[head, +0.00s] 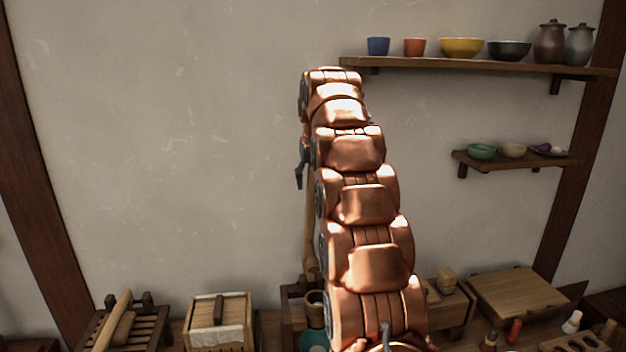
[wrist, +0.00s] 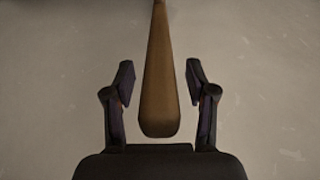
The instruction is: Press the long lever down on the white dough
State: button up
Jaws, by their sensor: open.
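The long wooden lever (head: 310,225) stands nearly upright in the head view, partly hidden behind my copper arm. Its foot is at a dark wooden frame (head: 291,310) on the bench. In the wrist view the lever's blunt end (wrist: 159,95) lies between the two fingers of my gripper (wrist: 160,72). The fingers are open, with a gap on each side of the lever. In the head view only a dark part of my gripper (head: 300,172) shows at the left of the arm. I cannot make out the white dough; my arm covers part of the frame.
A slatted rack (head: 150,325) and a cloth-covered box (head: 218,336) stand left of the frame. A wooden board (head: 518,292) lies at the right. An upper shelf (head: 480,65) holds bowls and jars; a lower shelf (head: 515,161) holds small bowls. The left wall is clear.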

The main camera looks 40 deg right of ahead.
jog(key=shift+c, duration=0.3)
grip_shut()
dwell(0.3)
